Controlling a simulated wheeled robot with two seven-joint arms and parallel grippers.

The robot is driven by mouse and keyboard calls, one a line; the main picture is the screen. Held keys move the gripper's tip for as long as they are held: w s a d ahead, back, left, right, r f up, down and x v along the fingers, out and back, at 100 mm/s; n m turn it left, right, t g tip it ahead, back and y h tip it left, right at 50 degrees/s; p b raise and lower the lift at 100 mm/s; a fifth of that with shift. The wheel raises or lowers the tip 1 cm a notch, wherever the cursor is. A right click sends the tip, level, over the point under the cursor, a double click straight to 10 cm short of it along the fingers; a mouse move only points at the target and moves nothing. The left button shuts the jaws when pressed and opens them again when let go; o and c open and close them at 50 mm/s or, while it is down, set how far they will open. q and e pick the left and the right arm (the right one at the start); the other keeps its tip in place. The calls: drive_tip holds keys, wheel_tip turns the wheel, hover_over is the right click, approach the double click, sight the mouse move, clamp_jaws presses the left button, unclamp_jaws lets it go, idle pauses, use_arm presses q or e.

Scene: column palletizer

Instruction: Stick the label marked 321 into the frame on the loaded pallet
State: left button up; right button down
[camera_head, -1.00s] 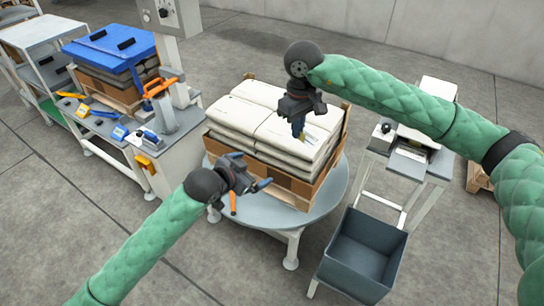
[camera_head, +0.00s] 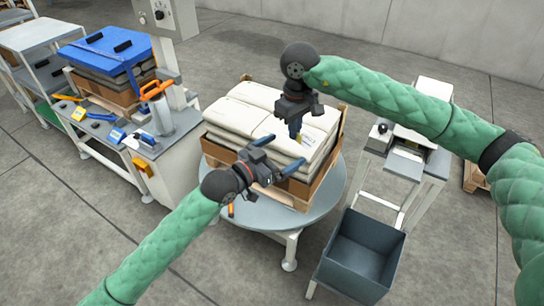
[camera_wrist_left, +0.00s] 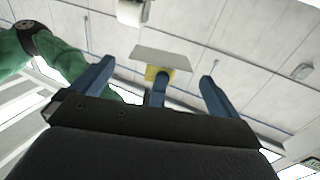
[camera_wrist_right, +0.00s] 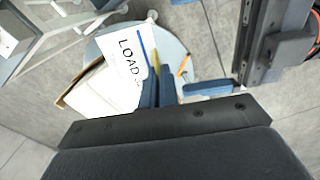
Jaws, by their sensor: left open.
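The loaded pallet (camera_head: 306,190) carries pale sacks (camera_head: 250,112) inside a low brown cardboard wall. My right gripper (camera_head: 296,135) is over the load, its fingers together on a white card with a blue stripe, the label (camera_wrist_right: 125,50). LOAD is readable on it; its number is hidden by a finger. In the left wrist view the label (camera_wrist_left: 160,58) appears edge-on, with a yellow piece (camera_wrist_left: 160,74) at the fingertip. My left gripper (camera_head: 280,158) is open and empty at the load's front side, close below the right gripper. I cannot make out the frame.
The pallet stands on a round grey turntable (camera_head: 258,212). A dark grey bin (camera_head: 362,255) is at the front right, beside a small stand (camera_head: 405,165). A workbench (camera_head: 180,130) with tools stands left. An orange piece (camera_head: 231,210) is at the turntable's front left.

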sight(303, 139)
use_arm(q)
drive_tip(key=x, duration=0.8)
drive_tip(key=c, duration=0.7)
use_arm(e)
drive_tip(key=c, duration=1.6)
unclamp_jaws()
drive_tip(key=shift+r, duration=0.1)
